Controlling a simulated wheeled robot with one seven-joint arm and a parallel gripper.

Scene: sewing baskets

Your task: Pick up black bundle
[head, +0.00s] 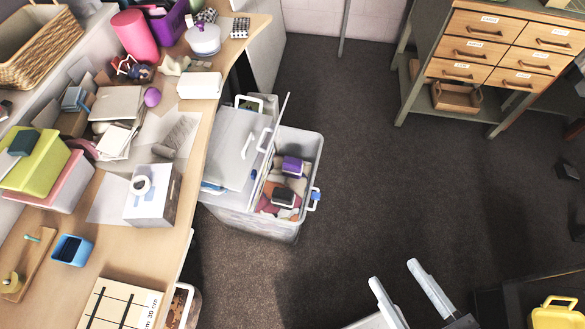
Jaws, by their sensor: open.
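A small black bundle (284,197) lies in the open clear plastic bin (278,230) on the floor, among folded cloths. A purple bundle (292,166) lies just behind it in the same bin. Dark items (567,170) also lie on the floor at the far right; I cannot tell what they are. My gripper (395,272) is at the bottom centre right, with its two pale fingers apart and nothing between them. It is to the right of and nearer than the bin, well apart from the black bundle.
A grey lid (235,145) and an upright panel stand at the bin's left side. A cluttered wooden table (195,120) runs along the left. A wooden drawer cabinet (490,50) stands at the back right. A yellow case (555,313) is at the bottom right. The carpet between is clear.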

